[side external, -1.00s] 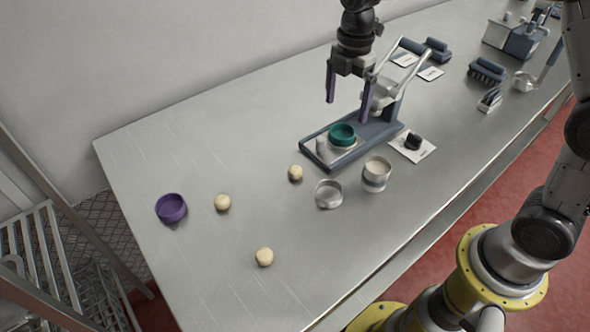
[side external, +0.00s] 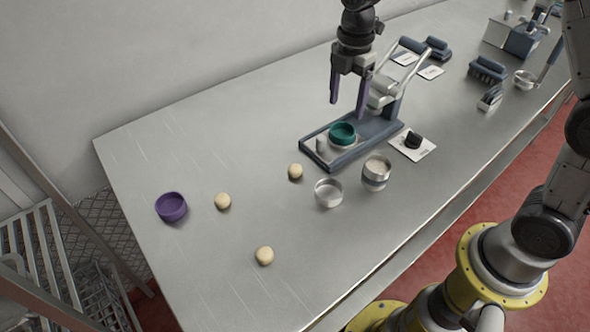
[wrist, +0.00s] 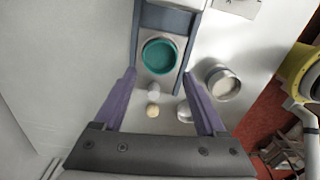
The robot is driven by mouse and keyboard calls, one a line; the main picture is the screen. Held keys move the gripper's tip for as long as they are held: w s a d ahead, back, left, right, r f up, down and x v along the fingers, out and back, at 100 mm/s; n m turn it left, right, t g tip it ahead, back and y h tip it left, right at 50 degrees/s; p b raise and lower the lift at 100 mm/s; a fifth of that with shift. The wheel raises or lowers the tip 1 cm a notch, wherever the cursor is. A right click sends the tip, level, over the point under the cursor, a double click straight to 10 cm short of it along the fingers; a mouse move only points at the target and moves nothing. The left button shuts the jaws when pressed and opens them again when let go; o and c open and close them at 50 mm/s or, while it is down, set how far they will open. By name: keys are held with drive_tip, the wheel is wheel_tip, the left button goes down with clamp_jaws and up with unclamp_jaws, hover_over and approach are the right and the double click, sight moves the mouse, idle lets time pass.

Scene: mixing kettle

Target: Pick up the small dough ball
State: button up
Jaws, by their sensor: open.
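Three pale dough balls lie on the steel table: one near the press (side external: 295,171), one in the middle left (side external: 222,201), and one toward the front (side external: 264,256). They look close in size, so I cannot tell which is the small one.
The blue-grey press (side external: 345,161) holds a teal cup (side external: 342,133) and has raised handles beside my gripper. A shallow metal dish (side external: 328,193) and a metal canister (side external: 376,174) stand to the front. A purple bowl (side external: 171,207) sits at left. Left table is mostly clear.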

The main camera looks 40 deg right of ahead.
drive_tip(key=shift+m+y, duration=0.6)
drive_tip(key=a+r, duration=0.1)
drive_tip(key=a, duration=0.3)
drive_tip(key=a+r, duration=0.1)
drive_tip(key=a, duration=0.1)
drive_tip(key=shift+r, duration=0.3)
drive_tip(key=a+r, duration=0.2)
drive_tip(key=a, duration=0.5)
drive_tip(key=n, duration=0.1)
approach(294, 174)
drive_tip(key=shift+f+y, duration=0.3)
drive_tip(key=shift+f, duration=0.05)
drive_tip(key=shift+a+f, duration=0.2)
drive_tip(key=shift+f, duration=2.75)
clamp_jaws()
